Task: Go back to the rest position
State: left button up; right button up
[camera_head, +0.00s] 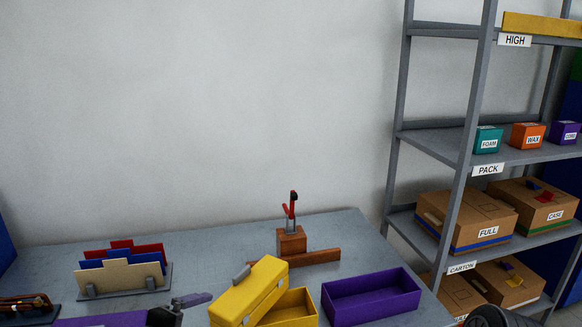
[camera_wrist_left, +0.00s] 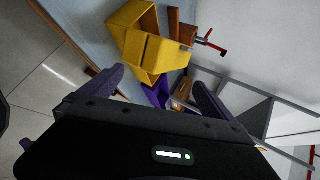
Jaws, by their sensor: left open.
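My left gripper (camera_head: 192,299) shows at the bottom of the head view, low over the table's front, left of the yellow box (camera_head: 262,287). In the left wrist view, the two purple fingers of this gripper (camera_wrist_left: 160,85) are wide apart, with nothing held between them. Beyond them I see the yellow box (camera_wrist_left: 145,50), the purple bin (camera_wrist_left: 157,95) and the wooden block with a red-handled tool (camera_wrist_left: 187,33). My right gripper is not in view; a dark rounded part shows at the bottom right of the head view.
A shelf unit (camera_head: 470,130) with labelled boxes stands at right.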

pick_arm(q)
jog(key=s+d+f+n+g+y, duration=0.1)
jog(key=s+d+f+n+g, duration=0.15)
jog(key=f+n, duration=0.65)
jog(key=s+d+f+n+g, duration=0.1)
jog(key=s+d+f+n, duration=0.15)
jog(key=f+n, duration=0.6)
jog(key=s+d+f+n+g, duration=0.3)
jog(key=s+d+f, duration=0.1)
jog(key=s+f, duration=0.4)
jog(key=s+d+f+n+g, duration=0.3)
jog(key=s+f, duration=0.6)
jog(key=s, duration=0.3)
jog(key=shift+s+d+n+g, duration=0.35)
jog(key=shift+n, duration=0.4)
